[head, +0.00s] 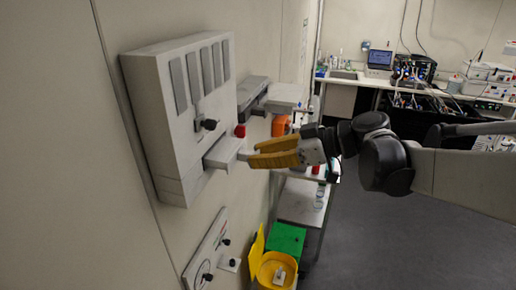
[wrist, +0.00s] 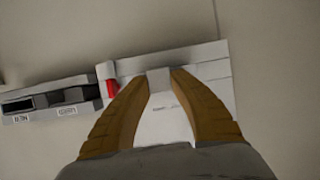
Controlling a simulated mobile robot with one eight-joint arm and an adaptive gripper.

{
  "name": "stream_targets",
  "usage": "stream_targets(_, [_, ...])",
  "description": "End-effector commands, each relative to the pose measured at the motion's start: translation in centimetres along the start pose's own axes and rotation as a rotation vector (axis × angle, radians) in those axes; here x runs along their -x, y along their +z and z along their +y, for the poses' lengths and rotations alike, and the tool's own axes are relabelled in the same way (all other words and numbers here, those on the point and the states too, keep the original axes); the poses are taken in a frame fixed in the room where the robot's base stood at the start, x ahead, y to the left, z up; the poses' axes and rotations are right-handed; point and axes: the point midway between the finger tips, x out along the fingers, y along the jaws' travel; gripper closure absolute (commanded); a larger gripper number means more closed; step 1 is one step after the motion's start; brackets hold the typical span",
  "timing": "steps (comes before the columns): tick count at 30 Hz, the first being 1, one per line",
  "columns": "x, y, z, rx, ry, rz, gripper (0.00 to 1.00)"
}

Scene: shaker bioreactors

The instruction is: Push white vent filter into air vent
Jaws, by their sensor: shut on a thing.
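My gripper (head: 252,155) has yellow fingers and reaches left toward the wall. In the wrist view my gripper (wrist: 162,74) is shut on a small pale block (wrist: 159,82), which looks like the white vent filter. The same filter shows only as a small white bit (head: 243,153) at the fingertips in the head view. It is at the outer end of a light grey box (head: 223,151) that sticks out from the wall unit (head: 160,100). I cannot tell whether they touch. Which opening is the air vent is not clear.
A red part (head: 240,131) sits just above the protruding box, and a black knob (head: 209,124) is on the wall unit. Below are a yellow bin (head: 262,272) and a green box (head: 287,240). Shelves stand behind my gripper. The floor at right is clear.

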Motion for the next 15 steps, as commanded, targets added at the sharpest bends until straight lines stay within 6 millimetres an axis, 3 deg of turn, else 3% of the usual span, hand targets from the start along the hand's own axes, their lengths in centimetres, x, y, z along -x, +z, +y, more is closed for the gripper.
stream_targets(15, [-0.73,-0.29,0.03,0.000,0.000,0.000,1.00])
